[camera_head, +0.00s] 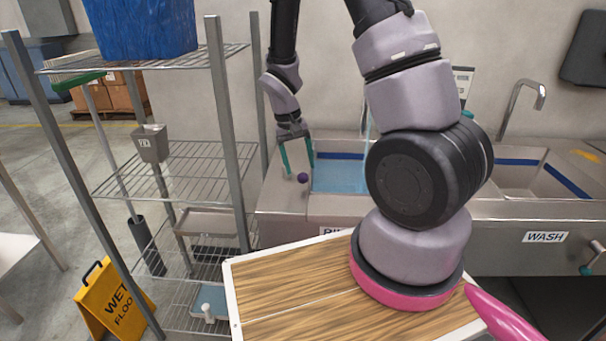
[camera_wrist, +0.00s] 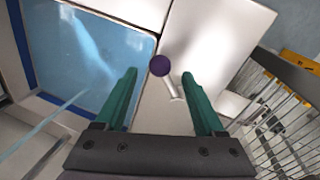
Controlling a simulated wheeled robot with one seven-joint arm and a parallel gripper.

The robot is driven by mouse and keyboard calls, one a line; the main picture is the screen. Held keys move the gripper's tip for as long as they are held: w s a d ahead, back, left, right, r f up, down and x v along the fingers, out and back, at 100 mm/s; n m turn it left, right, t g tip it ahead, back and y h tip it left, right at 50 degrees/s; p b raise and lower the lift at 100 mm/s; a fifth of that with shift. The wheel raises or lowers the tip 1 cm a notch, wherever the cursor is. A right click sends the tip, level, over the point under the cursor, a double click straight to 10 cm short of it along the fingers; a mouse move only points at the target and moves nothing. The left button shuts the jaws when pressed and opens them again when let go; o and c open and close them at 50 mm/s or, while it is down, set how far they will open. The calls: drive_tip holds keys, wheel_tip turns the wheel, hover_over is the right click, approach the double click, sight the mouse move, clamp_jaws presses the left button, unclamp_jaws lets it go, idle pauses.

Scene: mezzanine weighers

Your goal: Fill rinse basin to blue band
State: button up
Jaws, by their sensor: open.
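The rinse basin (camera_head: 323,205) is the left sink, with part of its label hidden behind the board and my arm. Light blue water (camera_head: 340,180) stands in it, and a dark blue band (camera_head: 345,156) shows on the wall above the water. A thin pale water stream (camera_head: 367,112) falls into it. A purple ball knob (camera_head: 303,178) on a short pale stem stands on the deck left of the basin. My gripper (camera_head: 299,170) is open over the knob, with green fingers apart. In the wrist view the knob (camera_wrist: 160,66) shows between the fingertips (camera_wrist: 159,75), apparently untouched.
The wash basin (camera_head: 510,178), with its own tap (camera_head: 525,95), is at right. A wire shelf rack (camera_head: 165,170) stands close left of my gripper. A yellow wet-floor sign (camera_head: 108,302) stands on the floor at lower left. A wooden-topped board (camera_head: 290,285) lies in front.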

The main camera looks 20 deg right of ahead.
sight(296, 174)
drive_tip(key=shift+d+f, duration=0.2)
drive_tip(key=shift+f, duration=0.8)
drive_tip(key=shift+d+f, duration=0.2)
drive_tip(key=shift+f, duration=0.75)
clamp_jaws()
